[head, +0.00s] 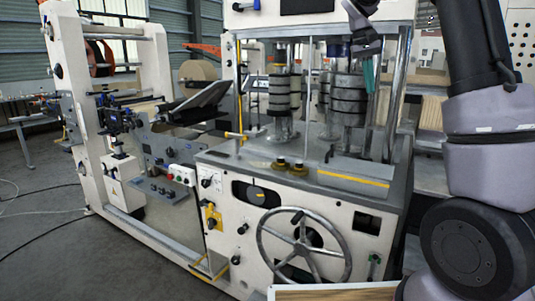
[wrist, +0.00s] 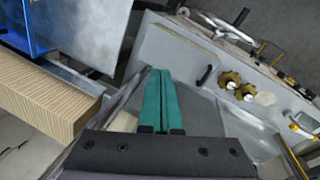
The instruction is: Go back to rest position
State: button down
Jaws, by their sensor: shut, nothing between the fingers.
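My gripper (head: 368,75) is at the upper right of the head view, in front of the upper part of the machine and near its right metal post. In the wrist view, its two green fingers (wrist: 158,100) lie side by side and are closed together with nothing between them. My dark and grey arm reaches down the right side of the head view. The fingers point down toward the grey machine top.
A cream machine (head: 330,210) with a handwheel (head: 303,246) fills the middle. Stacked dark rollers (head: 348,100) stand near my gripper. Brass knobs (wrist: 237,86) sit on the machine top. A ribbed tan block (wrist: 48,92) is at the left of the wrist view. Open floor lies left.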

jog(key=s+a+m+t+y, duration=0.1)
jog(key=s+a+t+y, duration=0.1)
jog(key=s, duration=1.2)
jog(key=s+a+m+t+y, duration=0.1)
jog(key=s+a+t, duration=0.3)
jog(key=s, duration=1)
jog(key=shift+s+a+f+t+y, duration=0.4)
jog(key=shift+t+y, duration=0.4)
